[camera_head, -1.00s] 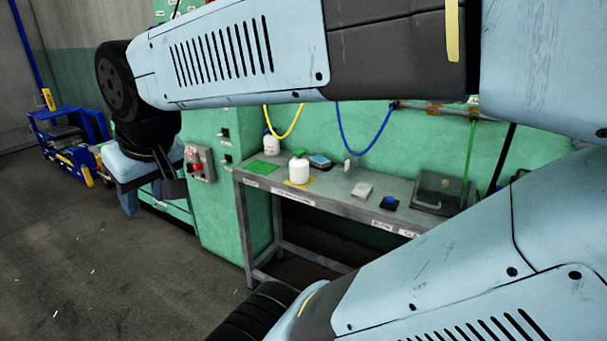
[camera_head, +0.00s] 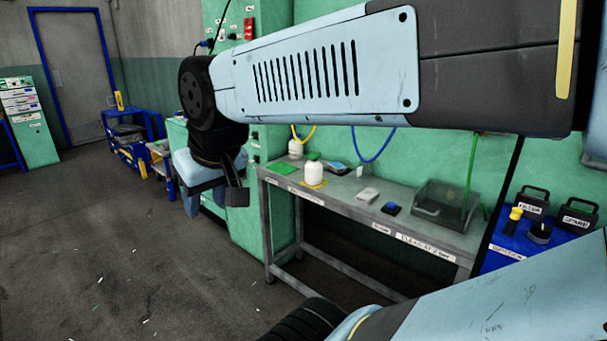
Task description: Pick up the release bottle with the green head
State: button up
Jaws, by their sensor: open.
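The release bottle with the green head (camera_head: 314,175) is white and stands upright on a yellow patch (camera_head: 324,184) at the left part of the grey workbench. My arm reaches across the top of the picture, and my gripper (camera_head: 214,201) hangs at its left end, pointing down. The gripper appears left of the workbench in the picture, apart from the bottle. It is open, and no object shows in it. The exact spacing of its fingers is hard to make out.
A second white bottle (camera_head: 295,149) stands behind, near a green mat (camera_head: 283,167). A pale block (camera_head: 367,196), a blue-topped dark item (camera_head: 391,208) and a clear bin (camera_head: 440,206) share the workbench (camera_head: 340,206). A blue cart (camera_head: 500,250) stands right. Open floor lies left.

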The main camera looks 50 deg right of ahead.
aim_at(314, 171)
jog(key=z, duration=0.55)
jog(key=i, duration=1)
jog(key=z, duration=0.1)
